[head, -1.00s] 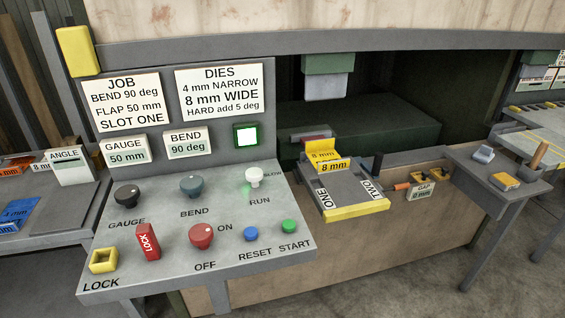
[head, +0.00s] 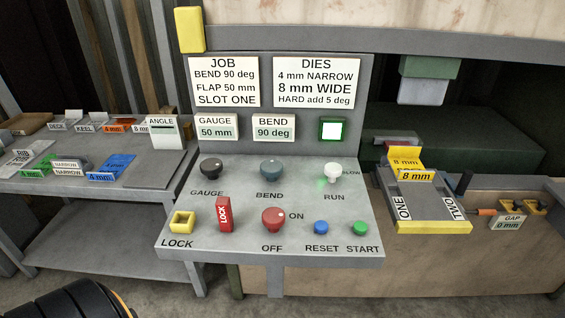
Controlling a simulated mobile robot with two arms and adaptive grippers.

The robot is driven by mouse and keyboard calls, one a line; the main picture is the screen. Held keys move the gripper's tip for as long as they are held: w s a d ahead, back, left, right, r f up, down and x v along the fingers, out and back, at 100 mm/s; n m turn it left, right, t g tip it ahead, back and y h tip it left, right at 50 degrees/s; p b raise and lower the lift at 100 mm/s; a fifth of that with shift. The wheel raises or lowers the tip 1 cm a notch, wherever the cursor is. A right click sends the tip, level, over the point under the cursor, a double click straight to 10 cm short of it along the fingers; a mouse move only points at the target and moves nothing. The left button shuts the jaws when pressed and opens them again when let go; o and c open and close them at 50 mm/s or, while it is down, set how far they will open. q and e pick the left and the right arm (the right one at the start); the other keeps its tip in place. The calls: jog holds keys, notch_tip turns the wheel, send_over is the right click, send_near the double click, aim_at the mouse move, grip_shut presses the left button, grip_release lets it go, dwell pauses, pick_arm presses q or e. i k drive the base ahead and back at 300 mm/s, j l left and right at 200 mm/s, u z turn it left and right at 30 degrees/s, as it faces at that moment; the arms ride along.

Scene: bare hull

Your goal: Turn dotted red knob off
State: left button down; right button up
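The dotted red knob (head: 273,219) sits on the sloped panel (head: 380,245) in the head view, between the labels OFF, below it, and ON, to its upper right. It is a round red knob on a short base; its dot is too small to make out for certain. The red LOCK tag (head: 224,213) stands to its left, and the yellow LOCK socket (head: 181,222) is farther left.
A side table (head: 130,190) stands left; a die tray (head: 432,226) is right.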

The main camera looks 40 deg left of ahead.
aim_at(273, 218)
jog(key=l+u, duration=0.2)
jog(key=u, duration=1.45)
jog(key=k+j, duration=0.05)
